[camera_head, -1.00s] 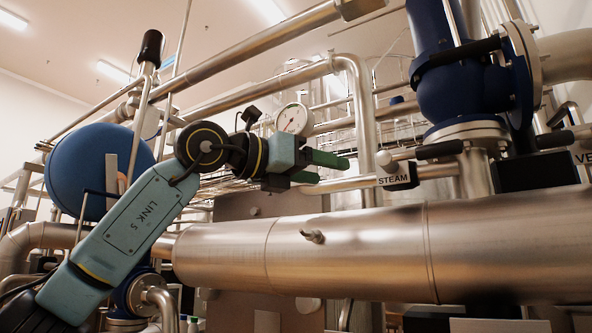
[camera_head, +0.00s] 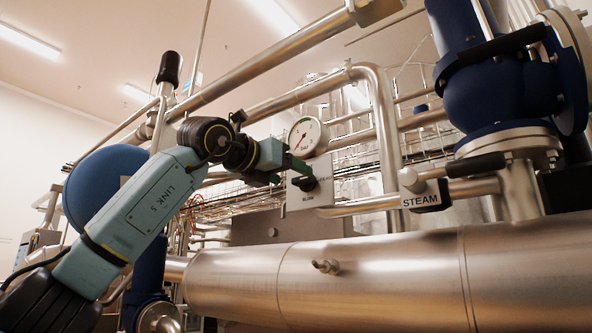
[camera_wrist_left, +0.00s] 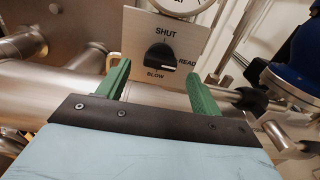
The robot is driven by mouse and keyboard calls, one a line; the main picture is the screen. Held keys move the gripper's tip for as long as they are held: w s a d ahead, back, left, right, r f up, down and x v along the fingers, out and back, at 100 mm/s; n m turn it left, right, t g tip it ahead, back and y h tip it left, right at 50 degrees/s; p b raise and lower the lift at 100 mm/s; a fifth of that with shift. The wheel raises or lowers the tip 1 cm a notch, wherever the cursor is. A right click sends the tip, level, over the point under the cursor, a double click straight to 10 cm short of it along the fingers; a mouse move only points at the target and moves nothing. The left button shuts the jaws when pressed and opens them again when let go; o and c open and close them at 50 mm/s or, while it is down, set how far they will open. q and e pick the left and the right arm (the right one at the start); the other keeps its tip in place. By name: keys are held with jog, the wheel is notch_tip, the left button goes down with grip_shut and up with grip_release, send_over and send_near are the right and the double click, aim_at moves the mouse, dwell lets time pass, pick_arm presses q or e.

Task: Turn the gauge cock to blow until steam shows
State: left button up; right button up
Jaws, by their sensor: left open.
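The gauge cock (camera_head: 308,184) is a black knob on a pale plate marked SHUT, BLOW and a third word at the right. In the left wrist view the knob (camera_wrist_left: 159,58) sits between SHUT above and BLOW below; its exact setting is hard to tell. My left gripper (camera_head: 290,172) is open, its green fingers close to the knob at its upper left. In the wrist view the open gripper (camera_wrist_left: 158,85) has a finger on either side below the knob, nothing between them. My right gripper is not in view. No steam shows.
A round pressure gauge (camera_head: 308,137) sits just above the plate. A STEAM sign (camera_head: 421,201) with a white rounded knob-like part stands to the right. A large steel pipe (camera_head: 370,285) runs across below, with a small fitting on top. Steel pipes and a blue valve body (camera_head: 490,90) crowd the right.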

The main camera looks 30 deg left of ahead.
aim_at(299, 179)
pick_arm(q)
jog(key=shift+w+d+r+p, duration=0.15)
jog(key=shift+w+p, duration=0.2)
jog(key=shift+w, duration=1.3)
jog(key=c, duration=1)
